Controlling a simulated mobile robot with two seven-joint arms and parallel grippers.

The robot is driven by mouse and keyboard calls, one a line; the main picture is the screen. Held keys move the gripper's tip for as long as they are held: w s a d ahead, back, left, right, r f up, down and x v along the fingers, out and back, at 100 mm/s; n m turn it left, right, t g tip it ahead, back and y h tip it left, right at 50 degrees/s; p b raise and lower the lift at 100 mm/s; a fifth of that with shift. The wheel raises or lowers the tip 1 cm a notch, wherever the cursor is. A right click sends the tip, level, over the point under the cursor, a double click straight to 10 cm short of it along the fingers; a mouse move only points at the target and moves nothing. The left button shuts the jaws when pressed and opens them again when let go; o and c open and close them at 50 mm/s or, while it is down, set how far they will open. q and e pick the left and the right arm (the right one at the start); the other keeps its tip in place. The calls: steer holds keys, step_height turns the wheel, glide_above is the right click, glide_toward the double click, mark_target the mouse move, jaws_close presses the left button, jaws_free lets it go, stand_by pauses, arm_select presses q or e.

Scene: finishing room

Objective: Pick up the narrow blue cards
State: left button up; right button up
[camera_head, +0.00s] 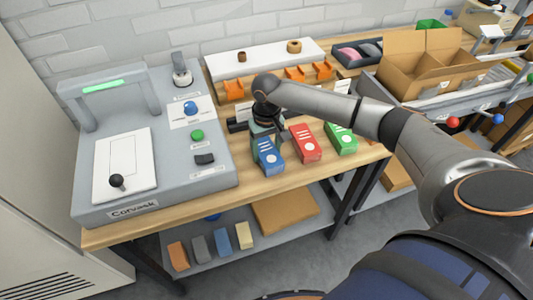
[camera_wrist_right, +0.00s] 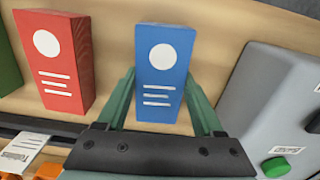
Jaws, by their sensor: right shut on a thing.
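The narrow blue cards (camera_head: 268,160) form a blue block with a white dot and white lines on the wooden table, left of a red block. My right gripper (camera_head: 265,138) reaches it from behind. In the right wrist view, the blue cards (camera_wrist_right: 165,68) stand between the two green fingers of my right gripper (camera_wrist_right: 163,95), which are shut on their sides. I cannot tell whether they are lifted off the table. My left gripper is not in view.
A red block (camera_head: 305,143) and a green block (camera_head: 341,138) stand to the right. A grey machine (camera_head: 205,178) stands close on the left. Orange holders (camera_head: 233,90) and a cardboard box (camera_head: 425,65) lie behind and to the right. The table's front edge is clear.

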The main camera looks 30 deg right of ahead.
jaws_close()
steer(key=shift+r, duration=0.2)
